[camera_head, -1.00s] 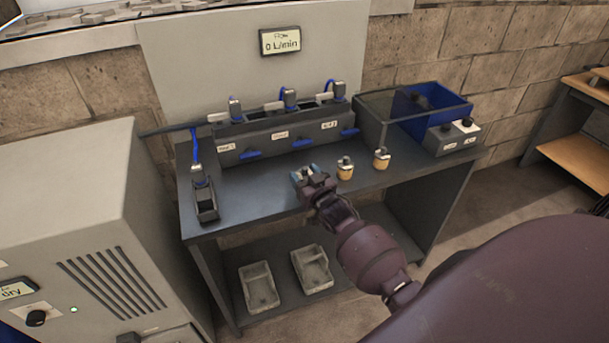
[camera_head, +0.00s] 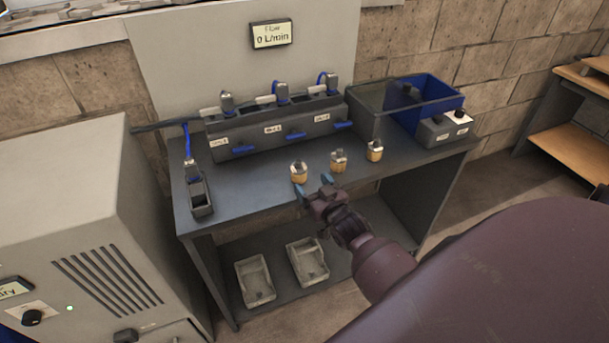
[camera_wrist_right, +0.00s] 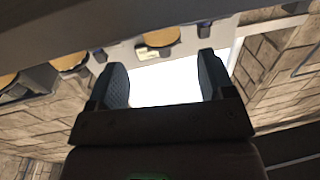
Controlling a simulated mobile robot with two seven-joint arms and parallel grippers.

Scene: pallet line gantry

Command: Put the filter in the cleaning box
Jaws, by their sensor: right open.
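Three small filters with orange bodies and grey tops stand upright in a row on the dark bench: a left one (camera_head: 299,174), a middle one (camera_head: 339,163) and a right one (camera_head: 375,151). My right gripper (camera_head: 313,188) is open and empty at the bench's front edge, just before the left filter. In the right wrist view its two fingers (camera_wrist_right: 163,82) are spread, with an orange filter body (camera_wrist_right: 158,37) beyond the gap, not between them. An open box with blue walls (camera_head: 440,92), probably the cleaning box, stands at the back right. My left gripper is out of view.
A grey housing (camera_head: 270,142) with blue levers and plugs stands at the bench's back. A dark holder with a blue cable (camera_head: 197,190) is at the left. A small control block (camera_head: 444,130) stands before the blue box. Two trays (camera_head: 255,280) lie on the lower shelf.

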